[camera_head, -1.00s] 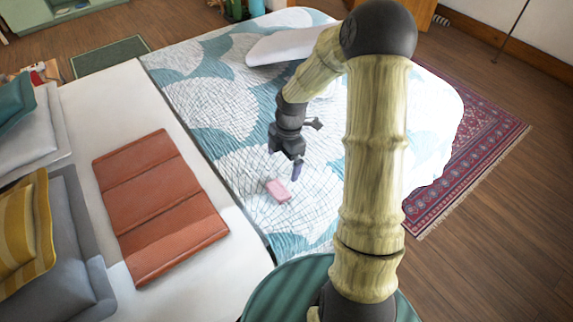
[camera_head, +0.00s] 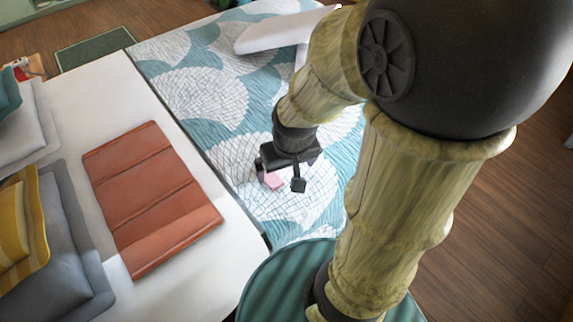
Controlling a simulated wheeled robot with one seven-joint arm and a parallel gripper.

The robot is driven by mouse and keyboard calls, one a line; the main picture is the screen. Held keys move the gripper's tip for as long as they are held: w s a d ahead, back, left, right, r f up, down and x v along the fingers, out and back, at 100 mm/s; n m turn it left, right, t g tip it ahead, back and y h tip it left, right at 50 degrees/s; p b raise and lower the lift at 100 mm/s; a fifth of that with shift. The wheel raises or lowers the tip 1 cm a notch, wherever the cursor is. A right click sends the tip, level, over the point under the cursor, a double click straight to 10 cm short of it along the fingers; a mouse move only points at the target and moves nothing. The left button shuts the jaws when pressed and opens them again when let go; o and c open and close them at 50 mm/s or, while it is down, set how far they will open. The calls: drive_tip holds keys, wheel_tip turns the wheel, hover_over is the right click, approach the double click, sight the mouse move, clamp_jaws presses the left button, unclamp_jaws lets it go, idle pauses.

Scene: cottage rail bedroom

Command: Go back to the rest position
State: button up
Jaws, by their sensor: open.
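My gripper (camera_head: 280,181) is open, its dark fingers pointing down over the teal and white patterned bedspread (camera_head: 212,75). A small pink block (camera_head: 272,181) shows between and behind the fingers, partly hidden by them. It seems to lie on the bedspread, and I cannot tell whether the fingers touch it. My arm is bent, with its large dark elbow joint high at the right, close to the camera.
A folded rust-coloured blanket (camera_head: 150,198) lies on the white sheet (camera_head: 90,95) at the left. Grey and yellow pillows (camera_head: 40,245) are at the far left. A white object (camera_head: 283,30) lies on the bed behind my arm. Wooden floor (camera_head: 490,240) is open at the right.

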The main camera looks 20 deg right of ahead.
drive_tip(key=shift+r, duration=0.1)
drive_tip(key=w+p+v, duration=0.2)
drive_tip(key=p+v, duration=0.9)
drive_tip(key=shift+w+r, duration=0.25)
idle(0.8)
